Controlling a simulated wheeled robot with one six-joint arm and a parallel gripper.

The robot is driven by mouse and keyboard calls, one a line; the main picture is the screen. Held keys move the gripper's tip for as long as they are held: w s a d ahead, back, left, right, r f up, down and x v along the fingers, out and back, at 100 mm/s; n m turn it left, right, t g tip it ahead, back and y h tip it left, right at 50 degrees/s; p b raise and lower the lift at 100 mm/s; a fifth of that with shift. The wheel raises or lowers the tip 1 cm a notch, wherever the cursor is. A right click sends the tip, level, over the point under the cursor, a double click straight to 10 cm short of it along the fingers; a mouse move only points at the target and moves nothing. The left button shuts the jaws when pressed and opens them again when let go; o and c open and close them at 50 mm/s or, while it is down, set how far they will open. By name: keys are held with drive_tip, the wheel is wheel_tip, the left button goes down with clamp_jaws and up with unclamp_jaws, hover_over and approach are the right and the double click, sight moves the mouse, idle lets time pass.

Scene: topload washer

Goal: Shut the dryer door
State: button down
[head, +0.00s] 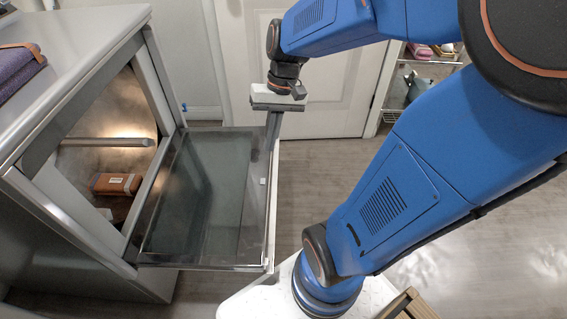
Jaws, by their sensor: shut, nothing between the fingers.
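The dryer door (205,195) is a glass-panelled door. It stands wide open, folded down to about level, and extends right from the lower edge of the dryer's opening. The dryer (75,50) is a grey metal cabinet at the left, and its lit cavity is in view. My gripper (273,118) is shut and empty at the far right corner of the door. Its fingers are partly hidden under its own body, so I cannot tell whether they touch the door edge.
A brown item (117,184) lies inside the cavity near a metal bar. A purple case (18,70) rests on the dryer top. A white panelled door (325,85) stands behind, and a shelf rack (425,65) is at the back right. Floor is free beyond the door.

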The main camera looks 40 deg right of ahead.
drive_tip(key=w+d+f+m+y, duration=0.5)
drive_tip(key=w+d+f+y, duration=0.15)
drive_tip(key=f, duration=0.35)
drive_tip(key=w+d+f+m+y, duration=0.5)
drive_tip(key=w+d+f, duration=0.15)
drive_tip(key=f, duration=0.35)
drive_tip(key=d+f+m+t+y, duration=0.1)
drive_tip(key=d+f+m+t, duration=0.5)
drive_tip(key=f, duration=0.6)
drive_tip(key=d+f+m+t+y, duration=0.1)
drive_tip(key=d+f+m+t, duration=0.5)
drive_tip(key=f, duration=0.5)
drive_tip(key=w+a+r, duration=0.5)
drive_tip(key=a, duration=0.3)
drive_tip(key=shift+r+n+t, duration=0.3)
drive_tip(key=shift+r, duration=0.05)
drive_tip(key=shift+w+r, duration=0.1)
